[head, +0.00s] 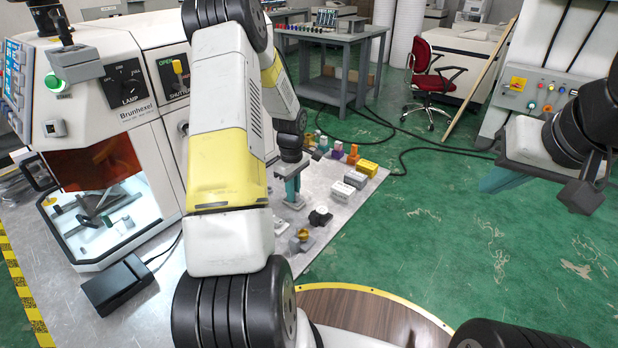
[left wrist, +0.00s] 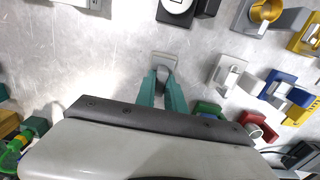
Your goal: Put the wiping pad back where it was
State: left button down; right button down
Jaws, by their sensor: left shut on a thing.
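My left gripper (head: 293,188) reaches down over the metal table, its teal fingers pointing at the tabletop. In the left wrist view the left gripper (left wrist: 162,92) is shut on a small pale grey piece (left wrist: 163,60), which looks like the wiping pad. Its lower part is hidden between the fingers. In the head view the pale piece (head: 295,203) shows small under the fingertips, at or just above the tabletop; I cannot tell if it touches. My right gripper (head: 500,179) hangs at the far right over the green floor, away from the table; its finger gap is not clear.
A Brunhexel machine (head: 128,110) with an orange window stands at the left, a black box (head: 118,286) in front. Small coloured parts and white blocks (head: 342,193) stand right of my left gripper. A black-and-white round item (left wrist: 178,6) lies beyond it. Bare tabletop (left wrist: 95,60) is at left.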

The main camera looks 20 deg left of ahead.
pick_arm(q)
jog(key=c, duration=1.4)
grip_release()
jog(key=s+d+r+m+t, duration=0.1)
jog(key=s+d+r+m, duration=0.1)
jog(key=r, duration=0.9)
jog(key=s+d+r+m+t, duration=0.1)
jog(key=s+d+r, duration=0.1)
jog(key=r, duration=0.8)
jog(key=s+d+r+m+t, duration=0.1)
jog(key=s+d+r+m, duration=0.2)
jog(key=s, duration=0.4)
jog(key=s+d+r+m+t+h, duration=0.1)
jog(key=s+d+r+m, duration=0.2)
jog(key=s, duration=0.4)
jog(key=s+d+r+m+t+h, duration=0.1)
jog(key=s+d+r+m+t, duration=0.1)
jog(key=s+r+m, duration=0.3)
jog(key=shift+s+d+m, duration=0.4)
jog(key=shift+s+d, duration=0.45)
jog(key=shift+s, duration=0.1)
